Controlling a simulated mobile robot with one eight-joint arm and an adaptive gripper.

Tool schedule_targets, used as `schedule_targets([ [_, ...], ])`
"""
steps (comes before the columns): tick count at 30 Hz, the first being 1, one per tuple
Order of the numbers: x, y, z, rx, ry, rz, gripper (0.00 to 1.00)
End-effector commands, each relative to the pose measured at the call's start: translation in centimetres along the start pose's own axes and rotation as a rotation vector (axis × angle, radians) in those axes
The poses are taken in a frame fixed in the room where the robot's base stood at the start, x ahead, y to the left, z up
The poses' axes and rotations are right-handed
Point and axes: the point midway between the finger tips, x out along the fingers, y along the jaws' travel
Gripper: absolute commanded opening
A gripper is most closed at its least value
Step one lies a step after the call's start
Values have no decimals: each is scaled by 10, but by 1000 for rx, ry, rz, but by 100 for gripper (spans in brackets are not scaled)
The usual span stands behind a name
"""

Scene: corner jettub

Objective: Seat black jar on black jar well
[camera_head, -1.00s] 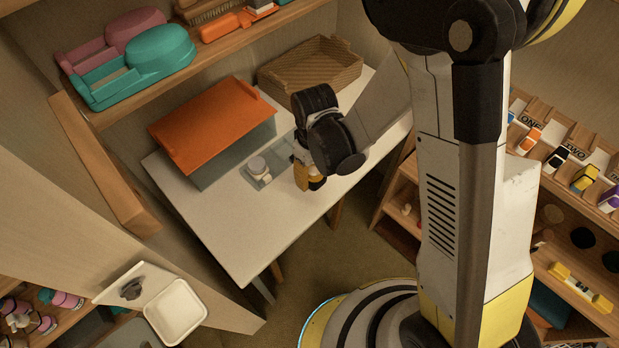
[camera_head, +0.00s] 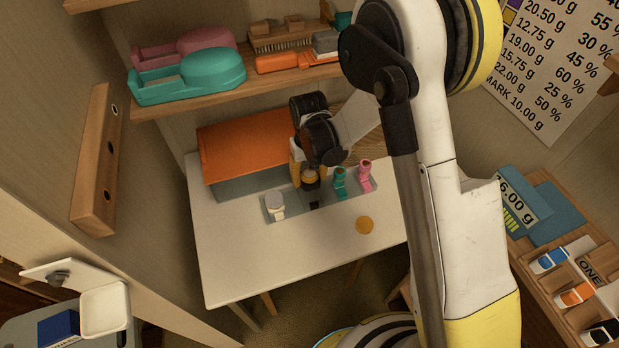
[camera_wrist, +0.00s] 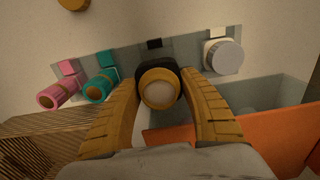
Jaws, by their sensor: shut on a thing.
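My gripper (camera_head: 309,172) is shut on the black jar, which shows in the wrist view as a dark body (camera_wrist: 146,74) with a round tan top between the two yellow fingers. In the head view the black jar (camera_head: 310,184) is at the grey tray (camera_head: 297,205), behind a small black tab (camera_head: 314,205). The tab also shows in the wrist view (camera_wrist: 154,44), just beyond the jar. The well under the jar is hidden, and I cannot tell whether the jar touches the tray.
A white jar (camera_head: 275,205) is left of the black jar on the tray; teal (camera_head: 340,180) and pink (camera_head: 365,174) jars are to its right. An orange-topped box (camera_head: 245,150) stands close behind. A yellow disc (camera_head: 365,225) lies on the white table, whose front left is clear.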

Motion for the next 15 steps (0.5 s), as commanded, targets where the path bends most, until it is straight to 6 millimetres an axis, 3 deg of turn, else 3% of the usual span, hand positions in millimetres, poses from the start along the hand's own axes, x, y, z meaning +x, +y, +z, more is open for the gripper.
schedule_targets([
  [8,2,0,1,0,0,0,13],
  [15,21,0,0,-1,0,0,13],
])
